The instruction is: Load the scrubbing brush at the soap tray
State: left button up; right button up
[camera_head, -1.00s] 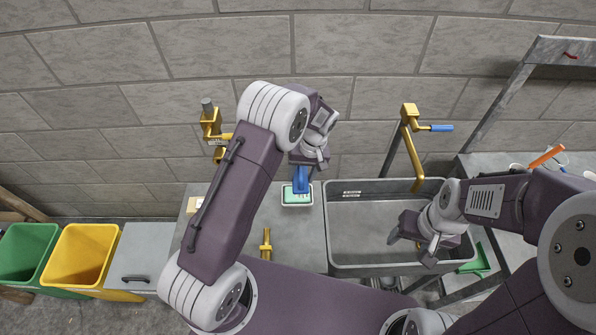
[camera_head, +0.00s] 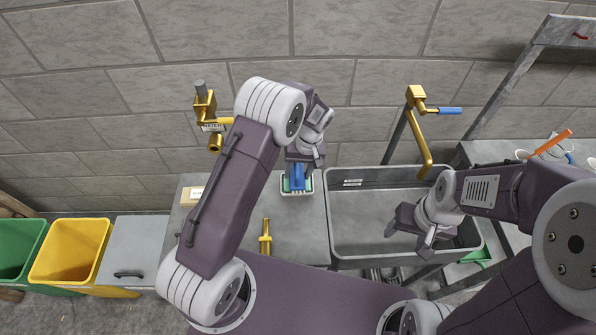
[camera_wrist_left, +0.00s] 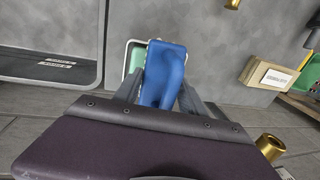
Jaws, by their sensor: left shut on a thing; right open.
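The scrubbing brush is blue; its handle (camera_wrist_left: 164,72) shows between the fingers of my left gripper (camera_wrist_left: 158,98) in the left wrist view. My left gripper is shut on it. In the head view the blue brush (camera_head: 297,177) is over the soap tray (camera_head: 311,190), a small white tray with green inside, on the grey counter. The tray also shows behind the brush in the left wrist view (camera_wrist_left: 127,62). The bristles are hidden, so I cannot tell whether they touch the green surface. My right gripper (camera_head: 405,238) is open and empty over the sink basin.
The grey sink (camera_head: 375,190) lies right of the tray, with a brass tap (camera_head: 416,130) behind it. A brass fitting (camera_head: 265,237) stands on the counter in front. A small labelled block (camera_head: 191,196) lies left. Yellow (camera_head: 70,250) and green bins stand at far left.

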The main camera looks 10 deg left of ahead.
aim_at(297, 165)
pick_arm(q)
jog(key=shift+f, duration=0.15)
jog(key=shift+f+b, duration=0.3)
jog(key=shift+f, duration=0.15)
dwell(1.4)
notch_tip(297, 165, up, 7)
jog(key=p, duration=0.5)
jog(key=shift+r+p, duration=0.15)
jog(key=shift+p, duration=0.2)
dwell(0.4)
